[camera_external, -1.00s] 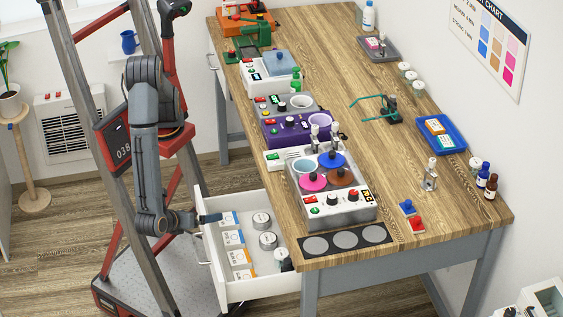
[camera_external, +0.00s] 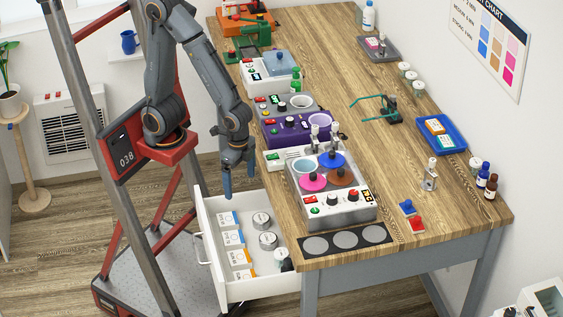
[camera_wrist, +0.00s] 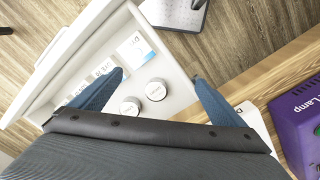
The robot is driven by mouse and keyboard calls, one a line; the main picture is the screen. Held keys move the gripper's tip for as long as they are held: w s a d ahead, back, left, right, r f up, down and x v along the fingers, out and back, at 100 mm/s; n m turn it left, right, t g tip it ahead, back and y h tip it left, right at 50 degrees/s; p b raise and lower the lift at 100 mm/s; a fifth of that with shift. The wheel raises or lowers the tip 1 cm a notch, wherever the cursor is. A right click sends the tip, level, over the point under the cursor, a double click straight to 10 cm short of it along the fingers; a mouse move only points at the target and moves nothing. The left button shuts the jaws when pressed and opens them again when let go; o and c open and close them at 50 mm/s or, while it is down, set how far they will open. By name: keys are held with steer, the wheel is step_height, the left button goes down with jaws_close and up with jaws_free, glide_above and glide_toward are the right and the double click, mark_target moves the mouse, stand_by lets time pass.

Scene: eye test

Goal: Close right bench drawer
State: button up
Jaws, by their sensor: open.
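The right bench drawer (camera_external: 262,291) is white and stands pulled out from the bench, with packets and round tins inside. Its handle (camera_external: 203,249) is on the left front face. In the wrist view the open drawer (camera_wrist: 179,89) lies below my gripper. My gripper (camera_external: 238,186) points down above the drawer's far end, near the bench edge. Its two blue fingers are spread with nothing between them, and they also show in the wrist view (camera_wrist: 150,85). I cannot tell the exact height of the fingertips above the drawer.
The wooden bench (camera_external: 430,235) bears a water bath (camera_external: 335,212) and a purple device (camera_external: 290,131) near the drawer side. The floor (camera_external: 60,250) left of the drawer is partly taken by my base. A wall heater (camera_external: 70,130) stands at the back left.

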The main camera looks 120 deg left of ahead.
steer(key=shift+a, duration=0.15)
steer(key=c, duration=1.1)
steer(key=shift+r, duration=0.4)
steer(key=c, duration=0.7)
steer(key=r, duration=0.4)
steer(key=shift+d+r, duration=0.2)
steer(key=shift+r, duration=0.05)
jaws_close()
steer(key=m+t+y+p, duration=0.3)
steer(key=m+p, duration=0.1)
steer(key=m, duration=2.2)
glide_above(204, 263)
steer(key=s+d, duration=0.4)
steer(key=d, duration=0.3)
steer(key=shift+m, duration=0.4)
steer(key=shift+w+a+r+p+x, duration=0.15)
steer(key=shift+w+p+x, duration=0.1)
steer(key=shift+x, duration=2.45)
steer(key=shift+w+a+r+p+x, duration=0.1)
steer(key=shift+w+a+p+x, duration=0.15)
steer(key=shift+x, duration=2.45)
steer(key=shift+w+a+r+p+x, duration=0.1)
steer(key=shift+w+p+x, duration=0.15)
steer(key=shift+x, duration=2.5)
